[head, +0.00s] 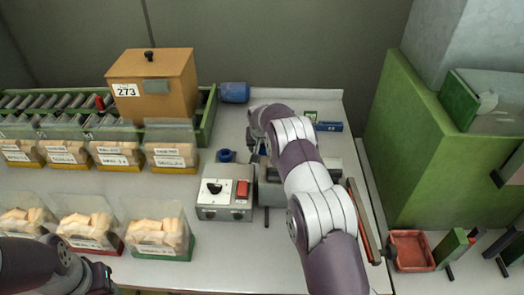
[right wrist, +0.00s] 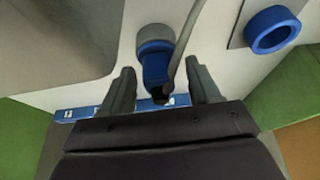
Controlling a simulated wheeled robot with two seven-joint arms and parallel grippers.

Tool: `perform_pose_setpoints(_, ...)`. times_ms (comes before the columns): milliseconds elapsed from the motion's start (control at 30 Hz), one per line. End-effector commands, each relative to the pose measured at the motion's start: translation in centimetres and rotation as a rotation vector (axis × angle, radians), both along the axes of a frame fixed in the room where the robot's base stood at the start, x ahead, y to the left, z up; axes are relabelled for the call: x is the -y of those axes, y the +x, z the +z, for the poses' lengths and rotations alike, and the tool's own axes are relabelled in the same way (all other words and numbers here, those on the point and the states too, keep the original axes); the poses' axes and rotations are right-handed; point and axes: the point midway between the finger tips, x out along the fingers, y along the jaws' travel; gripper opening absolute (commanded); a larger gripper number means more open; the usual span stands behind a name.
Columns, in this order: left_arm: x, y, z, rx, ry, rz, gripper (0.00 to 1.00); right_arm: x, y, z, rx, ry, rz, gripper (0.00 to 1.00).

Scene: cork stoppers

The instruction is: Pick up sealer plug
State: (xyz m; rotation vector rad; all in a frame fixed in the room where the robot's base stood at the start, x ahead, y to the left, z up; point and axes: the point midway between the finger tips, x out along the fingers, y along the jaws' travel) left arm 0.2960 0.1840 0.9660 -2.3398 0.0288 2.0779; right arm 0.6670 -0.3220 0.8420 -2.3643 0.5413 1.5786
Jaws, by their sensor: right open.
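The sealer plug (right wrist: 156,62), blue with a grey round end and a dark tip, shows in the right wrist view between the fingers of my right gripper (right wrist: 161,84). The fingers are open on either side of it, with visible gaps; I cannot tell the depth between them. A grey cable runs beside the plug and crosses close to its tip. In the head view my right arm hides the plug and most of the gripper. My left arm shows at the lower left of the head view, its gripper out of frame.
A blue ring (right wrist: 272,30) sits right of the plug in the wrist view. In the head view, a grey control box (head: 225,199) with a red switch stands left of my right arm. Cork bins (head: 157,236), a brown box (head: 152,86) and a red tray (head: 411,251) stand around.

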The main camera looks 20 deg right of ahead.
Motion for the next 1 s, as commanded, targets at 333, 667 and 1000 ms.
perform_pose_setpoints(333,0.0,0.0,0.0,0.000,0.000,0.000,0.43,0.0,0.0,0.0,0.000,0.000,0.000,0.12)
perform_pose_setpoints(667,0.0,0.0,-0.2,0.000,0.000,0.000,0.43,0.0,0.1,1.1,0.003,0.000,-0.001,0.12)
perform_pose_setpoints(1000,0.0,0.0,-0.8,0.000,0.000,0.000,0.43,0.1,0.0,8.9,0.002,0.000,-0.003,0.12)
